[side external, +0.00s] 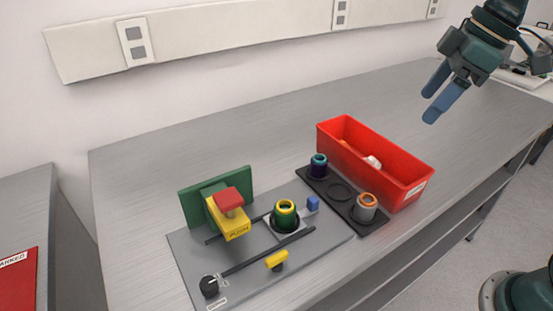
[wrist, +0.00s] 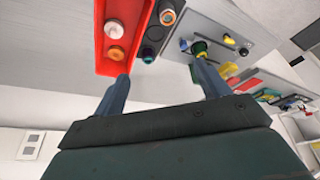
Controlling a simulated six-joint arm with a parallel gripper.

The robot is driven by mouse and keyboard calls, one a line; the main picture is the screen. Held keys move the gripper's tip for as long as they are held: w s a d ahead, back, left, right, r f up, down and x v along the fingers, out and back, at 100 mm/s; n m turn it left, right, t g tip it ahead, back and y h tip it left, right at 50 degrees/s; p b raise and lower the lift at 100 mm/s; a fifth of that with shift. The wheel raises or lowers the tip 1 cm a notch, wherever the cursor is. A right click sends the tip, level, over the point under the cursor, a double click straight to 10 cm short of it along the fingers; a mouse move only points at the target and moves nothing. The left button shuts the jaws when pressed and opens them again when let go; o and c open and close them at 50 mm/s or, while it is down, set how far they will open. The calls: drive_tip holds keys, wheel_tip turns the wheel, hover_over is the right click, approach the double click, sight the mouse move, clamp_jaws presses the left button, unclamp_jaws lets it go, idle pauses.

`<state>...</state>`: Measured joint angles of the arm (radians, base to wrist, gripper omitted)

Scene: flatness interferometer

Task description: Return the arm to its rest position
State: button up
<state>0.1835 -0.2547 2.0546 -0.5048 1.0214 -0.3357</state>
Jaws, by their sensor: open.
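My gripper (side external: 437,98) is open and empty, raised over the bench at the upper right of the side view. It is apart from everything on the bench. In the wrist view its two blue fingers (wrist: 160,92) are spread wide with nothing between them. The grey interferometer plate (side external: 195,266) lies on the bench at lower left in the side view. On it are a green upright plate (side external: 243,180), a yellow block marked PUSH (side external: 232,222) with a red top, a green and yellow ring piece (side external: 285,212), a black knob (side external: 209,286) and a yellow handle (side external: 277,260).
A red bin (side external: 398,184) with a white and an orange piece inside stands right of the plate. A black holder (side external: 342,208) beside it carries a dark purple-teal cylinder (side external: 319,166) and a grey-orange one (side external: 366,206). The bench behind the bin is clear.

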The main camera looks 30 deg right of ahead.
drive_tip(key=s+d+f+m+t+h, duration=0.1)
drive_tip(key=s+f+m, duration=0.1)
drive_tip(key=s, duration=0.4)
drive_tip(key=s+d+f+m+t+h, duration=0.1)
drive_tip(key=s+f+m, duration=0.2)
drive_tip(key=s+m, duration=0.2)
drive_tip(key=shift+s+d, duration=0.3)
drive_tip(key=shift+s, duration=0.25)
idle(0.8)
